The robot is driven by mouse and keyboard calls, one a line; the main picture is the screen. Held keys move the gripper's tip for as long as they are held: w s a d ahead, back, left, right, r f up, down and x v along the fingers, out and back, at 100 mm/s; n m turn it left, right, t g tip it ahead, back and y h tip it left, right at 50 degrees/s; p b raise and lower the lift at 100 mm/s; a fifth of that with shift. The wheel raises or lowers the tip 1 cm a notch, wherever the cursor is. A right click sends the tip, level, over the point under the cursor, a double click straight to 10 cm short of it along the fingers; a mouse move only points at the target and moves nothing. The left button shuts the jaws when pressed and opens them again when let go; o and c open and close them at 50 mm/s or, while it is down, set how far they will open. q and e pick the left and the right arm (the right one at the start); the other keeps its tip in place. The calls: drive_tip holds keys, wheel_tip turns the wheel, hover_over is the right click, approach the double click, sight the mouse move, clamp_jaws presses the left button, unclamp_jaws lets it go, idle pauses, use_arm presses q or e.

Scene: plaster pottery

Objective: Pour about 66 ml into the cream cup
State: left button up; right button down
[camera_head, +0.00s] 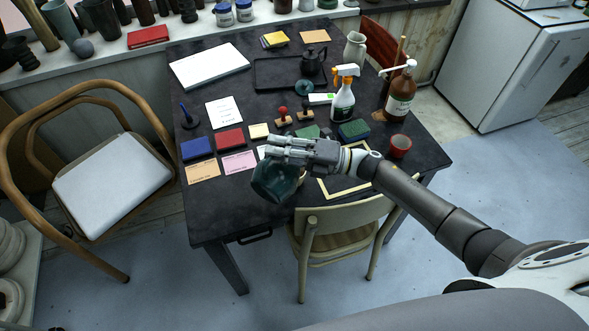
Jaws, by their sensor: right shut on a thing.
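My right gripper (272,150) reaches in from the right over the table's front part. It is shut on a dark teal vessel (274,182), which hangs below the fingers near the table's front edge and looks tilted. Where its mouth points and whether liquid leaves it I cannot tell. A small pale patch (301,177) shows just right of the vessel; it may be part of the cream cup, mostly hidden behind vessel and gripper. My left gripper is out of view.
The dark table (225,215) holds ink pads, stamps, a spray bottle (343,103), a brown pump bottle (400,95), a reddish cup (400,146) and a pale frame (345,186). A black teapot (312,62) stands farther back. A chair (340,222) stands at the front edge.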

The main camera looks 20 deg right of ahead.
sight(266, 165)
drive_tip(key=shift+r, duration=0.2)
drive_tip(key=s+a+n+p, duration=0.1)
drive_tip(key=s+a+f+n+p, duration=0.1)
drive_tip(key=s+a+p, duration=0.1)
drive_tip(key=shift+a+f+n+g+h, duration=0.15)
drive_tip(key=shift+a+n+g+h, duration=0.15)
drive_tip(key=shift+h, duration=0.1)
drive_tip(key=shift+s+a+f+n+b, duration=0.3)
drive_tip(key=shift+f+n+b, duration=0.1)
drive_tip(key=shift+f, duration=0.2)
drive_tip(key=shift+s+a+f+n+h, duration=0.25)
drive_tip(key=shift+f+n+h, duration=0.15)
drive_tip(key=shift+f, duration=0.1)
drive_tip(key=shift+s+a+r+n+p, duration=0.1)
drive_tip(key=shift+s+a+n+p, duration=0.1)
drive_tip(key=shift+a+n+p, duration=0.15)
drive_tip(key=shift+s+a+n+g, duration=0.25)
drive_tip(key=shift+s+n+g, duration=0.05)
drive_tip(key=shift+n, duration=0.05)
drive_tip(key=shift+w, duration=0.1)
